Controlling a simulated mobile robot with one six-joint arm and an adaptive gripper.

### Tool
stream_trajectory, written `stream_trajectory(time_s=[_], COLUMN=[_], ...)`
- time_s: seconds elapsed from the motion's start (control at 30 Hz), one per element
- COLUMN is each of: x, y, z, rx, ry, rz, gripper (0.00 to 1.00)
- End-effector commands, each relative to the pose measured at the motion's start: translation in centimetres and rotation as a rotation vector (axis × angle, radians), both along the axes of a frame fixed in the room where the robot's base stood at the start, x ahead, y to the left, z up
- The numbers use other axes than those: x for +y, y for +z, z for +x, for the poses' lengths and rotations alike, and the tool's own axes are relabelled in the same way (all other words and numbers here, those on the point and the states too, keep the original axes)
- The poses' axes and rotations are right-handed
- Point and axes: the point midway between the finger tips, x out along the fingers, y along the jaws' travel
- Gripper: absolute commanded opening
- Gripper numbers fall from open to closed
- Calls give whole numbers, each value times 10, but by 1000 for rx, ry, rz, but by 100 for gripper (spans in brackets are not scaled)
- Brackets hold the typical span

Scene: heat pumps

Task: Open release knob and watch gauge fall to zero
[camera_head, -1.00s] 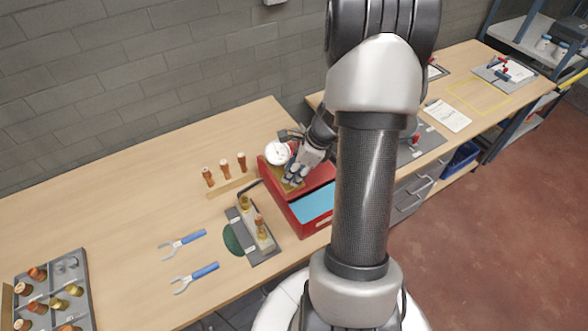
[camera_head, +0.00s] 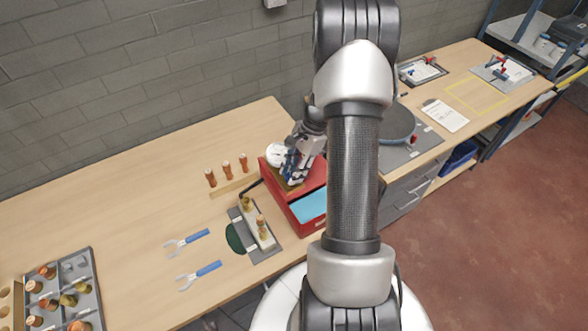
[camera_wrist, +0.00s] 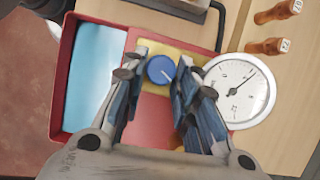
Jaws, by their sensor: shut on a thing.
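The release knob is a blue round knob (camera_wrist: 161,69) with a white mark, on a yellowish plate on the red box (camera_wrist: 60,118). My gripper (camera_wrist: 160,76) is shut on the knob, its fingers on either side. The white dial gauge (camera_wrist: 238,100) lies right of the fingers in the wrist view; its needle points up and right, and its numbers are too small to read. In the head view my gripper (camera_head: 291,178) hides the knob and partly covers the gauge (camera_head: 273,153).
The red box has an open compartment with a light-blue lining (camera_head: 308,207). A black hose (camera_head: 252,187) runs toward a grey fixture (camera_head: 262,246) with brass fittings. Several copper pieces (camera_head: 226,168) stand in a wooden strip. Two blue-handled wrenches (camera_head: 208,269) lie on the bench left.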

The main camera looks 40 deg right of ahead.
Motion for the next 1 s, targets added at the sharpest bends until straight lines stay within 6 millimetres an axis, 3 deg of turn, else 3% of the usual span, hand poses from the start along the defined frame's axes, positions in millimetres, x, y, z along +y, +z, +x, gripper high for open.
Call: stream_trajectory(time_s=[0.67, 0.7, 1.0], x=[0, 0, 0], y=[0, 0, 0], z=[1, 1, 1], rx=[-1, 0, -1], ry=[59, 58, 58], rz=[-1, -1, -1], gripper=[4, 30, 48])
